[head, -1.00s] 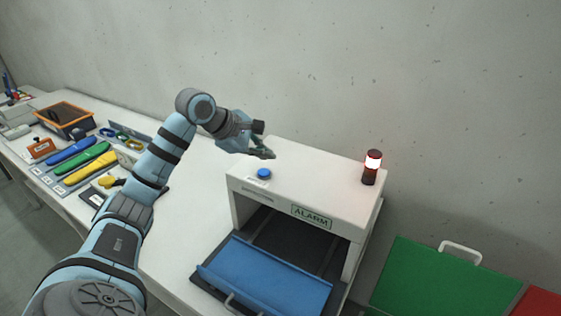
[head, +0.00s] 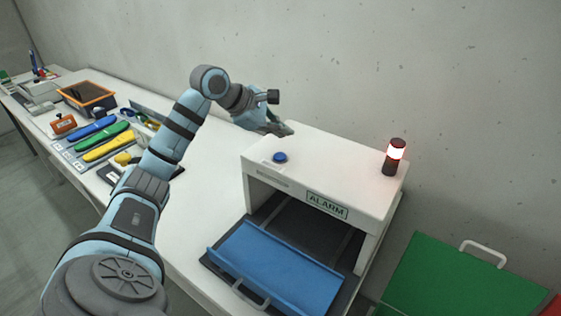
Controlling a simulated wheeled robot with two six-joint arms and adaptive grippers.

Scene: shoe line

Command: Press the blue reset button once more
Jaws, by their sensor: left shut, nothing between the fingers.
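The blue reset button (head: 280,157) sits on the top left part of a white housing marked ALARM (head: 327,205). A signal lamp (head: 394,157) stands at the right end of the same top, and its upper part glows white and red. My left gripper (head: 288,130) is shut and empty. It is behind the button in the picture, near the housing's back edge, with a visible gap between its tips and the button. The button is fully in view. My right gripper is not in view.
A blue tray (head: 275,268) with a handle lies in the housing's opening. Green (head: 460,280) and red panels are at the lower right. Blue, green and yellow tools (head: 108,147) and an orange-rimmed bin (head: 88,98) are on the table at left.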

